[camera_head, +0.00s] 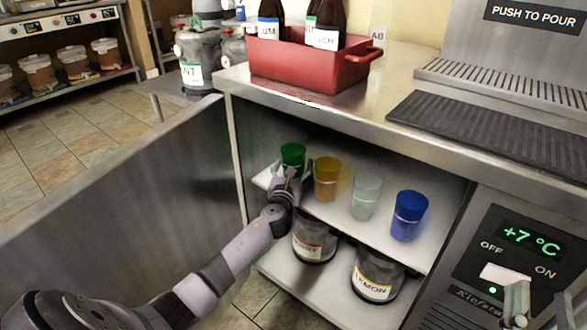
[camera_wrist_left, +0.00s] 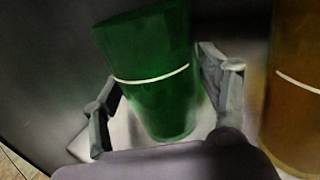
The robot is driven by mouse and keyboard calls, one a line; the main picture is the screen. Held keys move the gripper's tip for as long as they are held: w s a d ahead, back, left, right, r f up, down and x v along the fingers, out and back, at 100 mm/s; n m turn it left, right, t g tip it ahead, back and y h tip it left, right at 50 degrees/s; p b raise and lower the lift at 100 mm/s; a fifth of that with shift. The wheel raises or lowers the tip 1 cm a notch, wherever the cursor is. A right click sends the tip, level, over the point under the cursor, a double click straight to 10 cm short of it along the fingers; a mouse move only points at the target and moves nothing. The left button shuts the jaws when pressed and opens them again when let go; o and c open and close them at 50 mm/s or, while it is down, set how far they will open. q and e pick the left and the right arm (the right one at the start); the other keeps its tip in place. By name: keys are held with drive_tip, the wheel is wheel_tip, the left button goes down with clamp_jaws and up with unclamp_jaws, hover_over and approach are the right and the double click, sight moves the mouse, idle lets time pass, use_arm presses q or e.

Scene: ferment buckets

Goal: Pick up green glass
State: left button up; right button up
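The green glass (camera_head: 293,154) stands at the left end of the upper shelf inside the open cabinet. In the left wrist view the green glass (camera_wrist_left: 155,75) fills the middle, with a pale line around it. My left gripper (camera_head: 291,174) is at the glass, in front of its lower part. In the left wrist view my left gripper (camera_wrist_left: 160,75) has one finger on each side of the glass, very close to its walls; firm contact does not show. My right gripper (camera_head: 540,303) shows only partly at the bottom right, with its fingers apart and nothing between them.
An amber glass (camera_head: 327,180) stands close right of the green one, then a clear glass (camera_head: 365,196) and a blue glass (camera_head: 409,215). Jars (camera_head: 314,244) stand on the lower shelf. The open door (camera_head: 120,200) is at left. A red crate (camera_head: 300,68) sits on the counter.

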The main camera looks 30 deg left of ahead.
use_arm(q)
drive_tip(key=c, duration=1.1)
drive_tip(key=shift+r, duration=0.1)
